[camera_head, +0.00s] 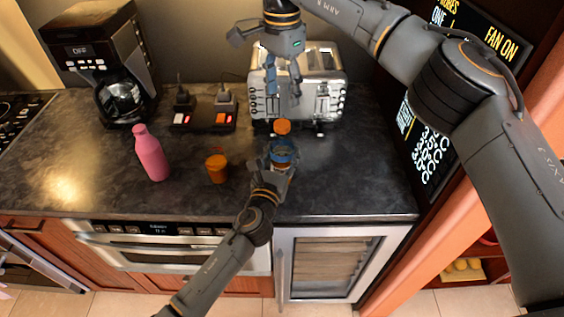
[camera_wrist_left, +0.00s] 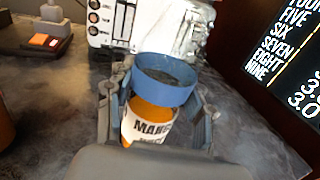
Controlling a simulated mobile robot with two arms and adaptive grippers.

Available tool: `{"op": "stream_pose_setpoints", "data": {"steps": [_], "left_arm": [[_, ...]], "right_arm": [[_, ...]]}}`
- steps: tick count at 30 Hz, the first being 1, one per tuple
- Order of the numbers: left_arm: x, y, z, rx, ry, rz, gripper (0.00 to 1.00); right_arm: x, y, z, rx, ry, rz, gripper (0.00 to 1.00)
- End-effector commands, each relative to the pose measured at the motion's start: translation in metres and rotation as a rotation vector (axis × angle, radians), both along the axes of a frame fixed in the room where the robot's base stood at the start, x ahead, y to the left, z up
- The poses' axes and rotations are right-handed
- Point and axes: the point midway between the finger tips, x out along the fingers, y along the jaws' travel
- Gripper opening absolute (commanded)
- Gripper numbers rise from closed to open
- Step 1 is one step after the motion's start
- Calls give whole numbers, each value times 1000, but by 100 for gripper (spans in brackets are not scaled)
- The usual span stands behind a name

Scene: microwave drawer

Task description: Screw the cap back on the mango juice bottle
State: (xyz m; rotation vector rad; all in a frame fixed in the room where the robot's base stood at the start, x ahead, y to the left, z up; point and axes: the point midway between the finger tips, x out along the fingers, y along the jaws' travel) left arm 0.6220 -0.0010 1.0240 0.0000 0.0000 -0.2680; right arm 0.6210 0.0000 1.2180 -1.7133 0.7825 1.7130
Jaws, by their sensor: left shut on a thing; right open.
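The mango juice bottle (camera_wrist_left: 148,124), with orange contents and a white label reading "MANGO", is between the fingers of my left gripper (camera_head: 282,160). The bottle's wide blue top (camera_wrist_left: 165,82) shows a dark round upper face; I cannot tell if it is an open mouth or a lid. The blue top also shows in the head view (camera_head: 283,151). A small round orange piece (camera_head: 282,127), which looks like a cap, is just behind the bottle. My right gripper (camera_head: 284,94) is open and empty, pointing down above the orange piece, in front of the toaster.
A silver toaster (camera_head: 325,88) stands behind, close to my right gripper. A pink bottle (camera_head: 150,154) and an orange container (camera_head: 217,168) stand to the left. A coffee maker (camera_head: 105,60) and a power strip (camera_head: 203,118) are further back. The counter at right (camera_head: 370,170) is clear.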

Motion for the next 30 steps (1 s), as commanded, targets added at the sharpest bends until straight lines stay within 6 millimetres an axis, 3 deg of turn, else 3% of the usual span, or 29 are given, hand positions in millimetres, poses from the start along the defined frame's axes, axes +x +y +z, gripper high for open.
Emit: {"op": "stream_pose_setpoints", "data": {"steps": [9, 15, 21, 30], "left_arm": [[0, 0, -1, 1, 2, 0, 0], [0, 0, -1, 1, 2, 0, 0], [0, 0, -1, 1, 2, 0, 0], [0, 0, -1, 1, 2, 0, 0]], "right_arm": [[0, 0, 0, 1, 1, 693, 53], [0, 0, 0, 2, 0, 1043, 53], [0, 0, 0, 0, 1, 1220, 53], [0, 0, 0, 0, 1, 1251, 53]]}}
